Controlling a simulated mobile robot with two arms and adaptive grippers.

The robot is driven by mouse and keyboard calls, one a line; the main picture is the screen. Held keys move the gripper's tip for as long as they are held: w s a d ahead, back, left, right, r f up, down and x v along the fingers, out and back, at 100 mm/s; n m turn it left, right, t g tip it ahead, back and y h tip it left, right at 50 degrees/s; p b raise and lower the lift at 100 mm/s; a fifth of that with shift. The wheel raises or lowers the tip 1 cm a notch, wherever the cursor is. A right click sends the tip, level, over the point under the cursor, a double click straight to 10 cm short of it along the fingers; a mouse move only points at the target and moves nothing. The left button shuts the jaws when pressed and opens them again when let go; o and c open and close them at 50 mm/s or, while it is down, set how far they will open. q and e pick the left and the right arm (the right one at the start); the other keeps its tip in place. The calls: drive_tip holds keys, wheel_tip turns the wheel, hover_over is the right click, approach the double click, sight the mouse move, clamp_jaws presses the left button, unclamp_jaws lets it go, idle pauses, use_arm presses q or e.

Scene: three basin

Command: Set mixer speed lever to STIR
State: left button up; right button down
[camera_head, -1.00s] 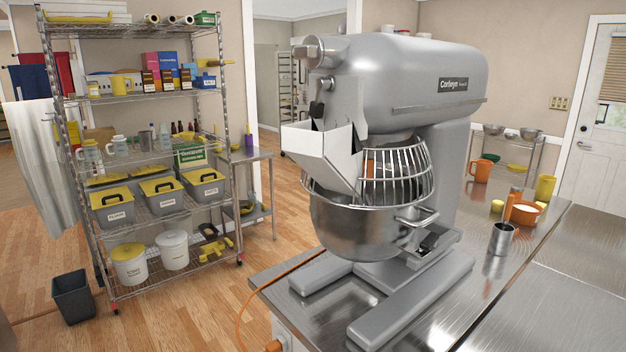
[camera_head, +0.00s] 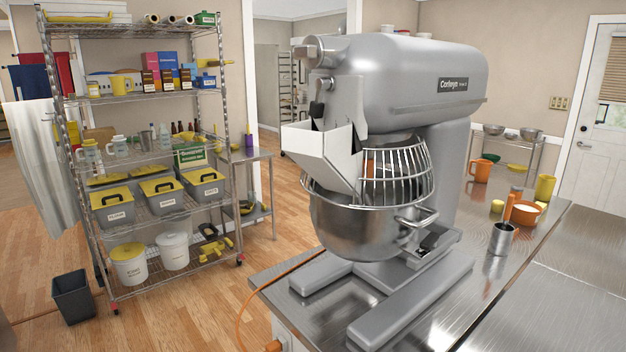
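The large grey stand mixer (camera_head: 420,75) stands on the steel counter, its head facing left. Its steel bowl (camera_head: 360,228) sits under a wire guard (camera_head: 395,175) with a white chute (camera_head: 325,155) at the front. A small black-tipped lever (camera_head: 317,109) shows on the front of the head, above the chute. I cannot read any speed marks beside it, so I cannot tell its setting. Another black-handled part (camera_head: 428,240) is low by the bowl's right side. Neither of my grippers is in view.
Wood floor lies open between shelf and counter.

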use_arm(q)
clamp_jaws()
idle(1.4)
